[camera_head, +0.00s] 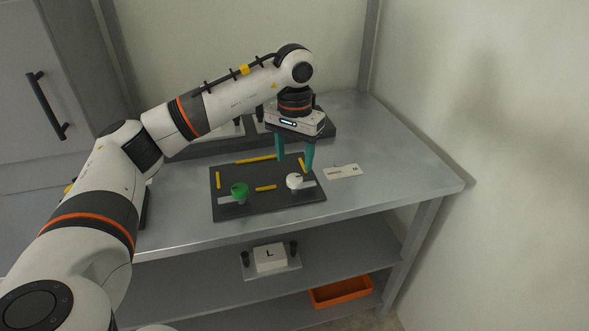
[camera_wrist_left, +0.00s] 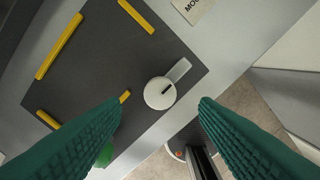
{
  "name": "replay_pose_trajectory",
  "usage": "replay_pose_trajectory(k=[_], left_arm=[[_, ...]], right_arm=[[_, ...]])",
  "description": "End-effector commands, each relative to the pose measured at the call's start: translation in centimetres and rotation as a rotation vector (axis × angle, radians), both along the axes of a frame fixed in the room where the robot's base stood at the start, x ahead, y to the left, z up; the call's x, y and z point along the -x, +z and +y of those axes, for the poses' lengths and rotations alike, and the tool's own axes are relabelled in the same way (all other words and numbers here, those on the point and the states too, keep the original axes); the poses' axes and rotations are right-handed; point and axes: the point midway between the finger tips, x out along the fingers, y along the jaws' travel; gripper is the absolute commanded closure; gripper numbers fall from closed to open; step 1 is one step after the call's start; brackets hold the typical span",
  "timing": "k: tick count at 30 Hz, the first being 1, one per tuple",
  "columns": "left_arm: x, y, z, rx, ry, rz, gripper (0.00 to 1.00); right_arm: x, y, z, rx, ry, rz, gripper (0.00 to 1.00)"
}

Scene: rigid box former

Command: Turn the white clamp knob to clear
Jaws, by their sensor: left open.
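The white clamp knob (camera_head: 294,181) sits near the front right corner of a dark plate (camera_head: 240,211) on the bench. A light grey bar extends from under it to the right. In the left wrist view the white knob (camera_wrist_left: 160,93) has a dark mark on its right part, and its bar points up and right. My left gripper (camera_head: 294,168) is open and points down, above and just behind the knob. Its teal fingers (camera_wrist_left: 160,103) are apart with nothing between them touching the knob. My right gripper is not in view.
A green knob (camera_head: 239,189) stands at the plate's front left, with yellow strips (camera_head: 265,188) around. A white label card (camera_head: 343,171) lies right of the plate. A dark fixture (camera_head: 203,142) is behind.

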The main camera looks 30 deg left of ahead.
Motion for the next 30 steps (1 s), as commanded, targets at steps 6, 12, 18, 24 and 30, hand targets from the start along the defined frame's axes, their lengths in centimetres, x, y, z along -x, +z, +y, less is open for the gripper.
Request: replay_pose_trajectory(k=[6, 12, 18, 24, 30], left_arm=[[-0.1, 4.5, 0.0, 0.001, 0.000, -0.004, 0.45], [0.0, 6.6, 0.0, -0.001, 0.000, -0.001, 0.45], [0.0, 6.8, 0.0, 0.000, 0.000, 0.000, 0.45], [0.0, 6.8, 0.0, 0.000, 0.000, 0.000, 0.45], [0.0, 6.7, 0.0, 0.001, 0.000, 0.000, 0.45]], right_arm=[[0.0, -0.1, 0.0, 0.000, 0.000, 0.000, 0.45], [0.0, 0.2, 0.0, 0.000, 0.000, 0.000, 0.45], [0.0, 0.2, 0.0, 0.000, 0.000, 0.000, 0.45], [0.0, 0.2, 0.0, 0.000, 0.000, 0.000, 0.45], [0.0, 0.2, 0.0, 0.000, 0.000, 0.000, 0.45]])
